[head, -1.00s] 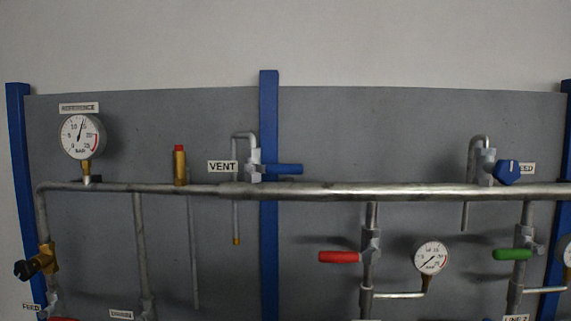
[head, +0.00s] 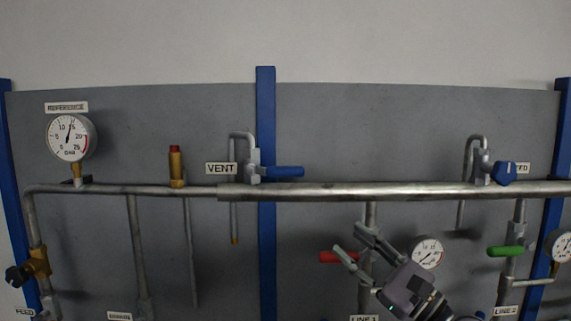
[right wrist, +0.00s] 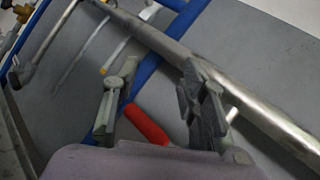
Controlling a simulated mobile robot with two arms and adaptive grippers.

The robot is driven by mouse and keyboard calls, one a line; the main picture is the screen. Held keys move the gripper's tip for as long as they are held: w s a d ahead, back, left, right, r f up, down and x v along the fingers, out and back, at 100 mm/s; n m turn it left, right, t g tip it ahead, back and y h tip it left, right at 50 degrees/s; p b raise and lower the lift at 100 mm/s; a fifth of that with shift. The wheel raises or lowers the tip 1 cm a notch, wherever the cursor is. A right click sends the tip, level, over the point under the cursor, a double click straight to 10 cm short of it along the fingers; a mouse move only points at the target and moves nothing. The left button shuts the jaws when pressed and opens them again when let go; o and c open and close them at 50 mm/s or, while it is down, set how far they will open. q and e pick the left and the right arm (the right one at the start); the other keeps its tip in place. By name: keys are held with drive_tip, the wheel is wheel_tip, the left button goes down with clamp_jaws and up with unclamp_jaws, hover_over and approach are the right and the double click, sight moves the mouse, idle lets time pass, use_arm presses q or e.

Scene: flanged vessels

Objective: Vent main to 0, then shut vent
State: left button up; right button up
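The vent valve with its blue lever (head: 284,171) sits on the main pipe (head: 340,191), right of the VENT label (head: 221,168). The lever lies horizontal, pointing right. The reference gauge (head: 70,137) at upper left has its needle pointing up, between 10 and 20. My right gripper (head: 352,246) is open, in front of the panel near the red lever (head: 330,256), below the main pipe and the vent lever. In the right wrist view its fingers (right wrist: 150,95) are apart, with the red lever (right wrist: 146,124) seen between them. My left gripper is not in view.
The LINE 1 gauge (head: 428,252) is beside my right gripper. A green lever (head: 505,251) and another blue-handled valve (head: 503,173) are further right. A brass valve with a red cap (head: 176,167) stands left of the vent. The space above the main pipe is mostly clear.

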sight(292, 173)
wheel_tip(292, 173, up, 10)
drive_tip(key=s+a+n+g+h+p, duration=0.1)
drive_tip(key=s+n+g+h, duration=0.15)
drive_tip(key=n, duration=1.15)
drive_tip(key=p+x, duration=0.2)
drive_tip(key=x, duration=0.3)
drive_tip(key=p+x, duration=0.3)
drive_tip(key=x, duration=0.2)
drive_tip(key=r+p+x, duration=0.1)
drive_tip(key=p+x, duration=0.2)
drive_tip(key=x, duration=0.2)
drive_tip(key=shift+w+a, duration=0.15)
drive_tip(key=shift+a, duration=0.05)
drive_tip(key=shift+x, duration=0.75)
drive_tip(key=shift+f, duration=0.1)
clamp_jaws()
drive_tip(key=shift+f, duration=0.1)
